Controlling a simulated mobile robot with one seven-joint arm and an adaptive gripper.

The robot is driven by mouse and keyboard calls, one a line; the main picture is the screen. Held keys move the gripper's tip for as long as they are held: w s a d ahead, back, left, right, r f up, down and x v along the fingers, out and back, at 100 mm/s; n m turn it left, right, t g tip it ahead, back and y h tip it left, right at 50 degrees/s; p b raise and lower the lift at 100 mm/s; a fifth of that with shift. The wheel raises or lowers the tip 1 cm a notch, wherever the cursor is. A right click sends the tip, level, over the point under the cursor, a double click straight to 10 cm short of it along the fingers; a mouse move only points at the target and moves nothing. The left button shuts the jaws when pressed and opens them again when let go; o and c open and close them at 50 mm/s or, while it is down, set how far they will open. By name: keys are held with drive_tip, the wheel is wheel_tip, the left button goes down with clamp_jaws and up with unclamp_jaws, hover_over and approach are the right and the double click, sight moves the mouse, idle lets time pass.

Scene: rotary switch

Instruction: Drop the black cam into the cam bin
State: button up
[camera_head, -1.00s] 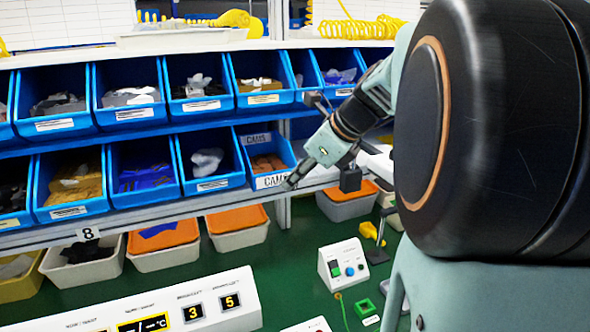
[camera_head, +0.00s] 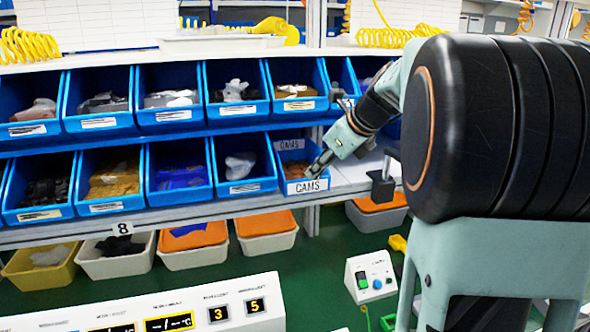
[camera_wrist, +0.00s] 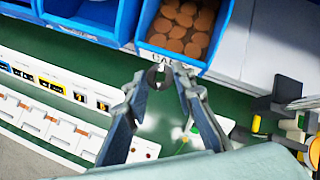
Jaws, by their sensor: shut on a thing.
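The cam bin is a blue bin with a "CAMS" label (camera_head: 307,186) on its front, at the right end of the lower row in the head view. In the wrist view, the cam bin (camera_wrist: 148,44) is just beyond my fingertips and holds several round brown pieces. My gripper (camera_head: 316,170) is at the bin's front right in the head view. In the wrist view my gripper (camera_wrist: 160,77) is shut on the small dark, rounded black cam (camera_wrist: 154,80), partly hidden between the fingertips. The cam appears at the bin's front lip; its exact height is unclear.
Other blue bins (camera_head: 238,170) fill the shelf to the left and above. A white ledge (camera_head: 350,172) lies right of the cam bin. A control panel (camera_head: 160,310) with displays and a white button box (camera_head: 370,277) stand below on the green surface.

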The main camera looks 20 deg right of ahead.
drive_tip(key=shift+w+f+p, duration=0.25)
drive_tip(key=shift+w+p, duration=0.5)
drive_tip(key=shift+w, duration=0.65)
drive_tip(key=shift+w+f+p, duration=0.25)
drive_tip(key=shift+w+p, duration=0.5)
drive_tip(key=shift+w, duration=0.65)
drive_tip(key=shift+w+f+p, duration=0.25)
drive_tip(key=shift+w+p, duration=0.5)
drive_tip(key=shift+w, duration=0.65)
drive_tip(key=o, duration=0.8)
drive_tip(key=shift+o, duration=0.2)
drive_tip(key=shift+s+r, duration=0.1)
drive_tip(key=v, duration=1.2)
drive_tip(key=shift+d, duration=0.1)
